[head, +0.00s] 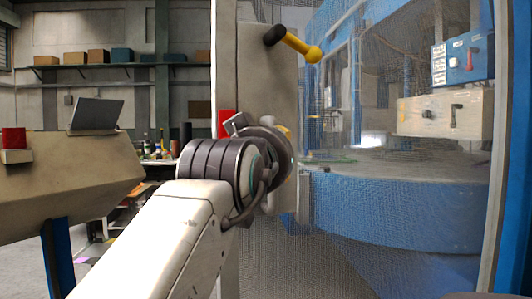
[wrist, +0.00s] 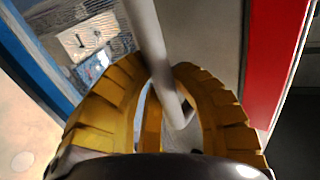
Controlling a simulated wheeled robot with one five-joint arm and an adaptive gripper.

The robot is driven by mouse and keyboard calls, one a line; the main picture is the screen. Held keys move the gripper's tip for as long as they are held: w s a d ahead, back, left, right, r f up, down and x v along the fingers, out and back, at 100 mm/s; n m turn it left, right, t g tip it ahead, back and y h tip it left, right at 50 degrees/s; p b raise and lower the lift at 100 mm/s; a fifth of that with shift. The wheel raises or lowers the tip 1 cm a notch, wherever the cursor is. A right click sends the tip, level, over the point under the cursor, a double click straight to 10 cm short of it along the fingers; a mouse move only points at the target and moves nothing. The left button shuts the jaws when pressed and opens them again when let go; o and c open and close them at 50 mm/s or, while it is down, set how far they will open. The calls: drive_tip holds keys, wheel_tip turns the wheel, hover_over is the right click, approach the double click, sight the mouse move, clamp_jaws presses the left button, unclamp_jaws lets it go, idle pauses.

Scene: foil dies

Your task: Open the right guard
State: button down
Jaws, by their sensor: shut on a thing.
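The guard, a see-through mesh panel (head: 335,250), fills the right half of the head view, with a blue upright (head: 507,150) at its right. My gripper (head: 284,131) is at the panel's left side in the head view, mostly hidden behind my arm. In the wrist view, my gripper's yellow ribbed fingers (wrist: 162,78) are shut around a grey bar handle (wrist: 150,35). The bar passes between the fingers at a slant. Whether the guard stands ajar cannot be told.
A blue round machine bed (head: 395,205) and a blue switch box (head: 465,57) show behind the mesh. A beige console (head: 70,170) stands at left. A red strip (wrist: 272,60) runs beside the handle.

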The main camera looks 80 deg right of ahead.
drive_tip(key=shift+a+r, duration=0.15)
drive_tip(key=shift+r, duration=0.1)
drive_tip(key=c, duration=1.3)
unclamp_jaws()
drive_tip(key=shift+w+a, duration=0.1)
drive_tip(key=shift+w, duration=0.05)
drive_tip(key=o, duration=0.3)
drive_tip(key=shift+f, duration=0.15)
drive_tip(key=shift+o, duration=0.2)
drive_tip(key=a, duration=1.2)
